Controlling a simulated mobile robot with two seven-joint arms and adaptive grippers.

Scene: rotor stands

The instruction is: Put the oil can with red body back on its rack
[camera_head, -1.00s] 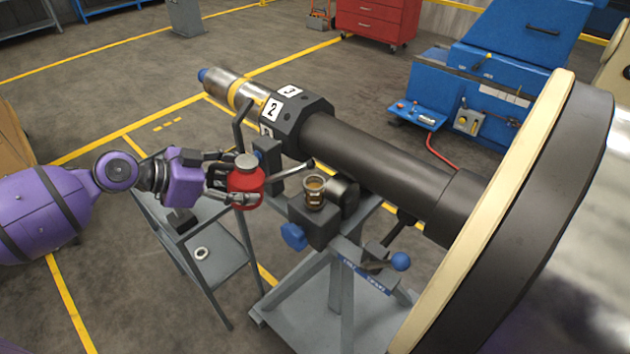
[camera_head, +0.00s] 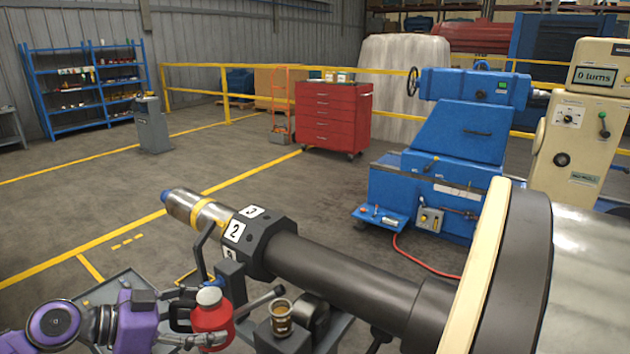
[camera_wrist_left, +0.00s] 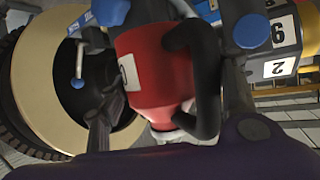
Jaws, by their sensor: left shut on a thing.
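The oil can with red body (camera_head: 211,319) has a pale grey top and a black handle. It is at the lower left of the head view, in my left gripper (camera_head: 205,341). In the left wrist view the red can (camera_wrist_left: 152,75) fills the middle, with its black handle to the right. My left gripper (camera_wrist_left: 150,128) is shut on it. The can is held in front of the rotor stand, near a small brass-coloured cup (camera_head: 281,318) on the stand's block. I cannot make out the can's rack in these views. My right gripper is not in view.
A long dark rotor shaft (camera_head: 345,272) with a numbered collar (camera_head: 262,238) runs across close behind the can. A grey cart (camera_head: 125,285) stands at the lower left. A red tool cabinet (camera_head: 333,118) and blue machine (camera_head: 440,190) stand farther back, with open floor between.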

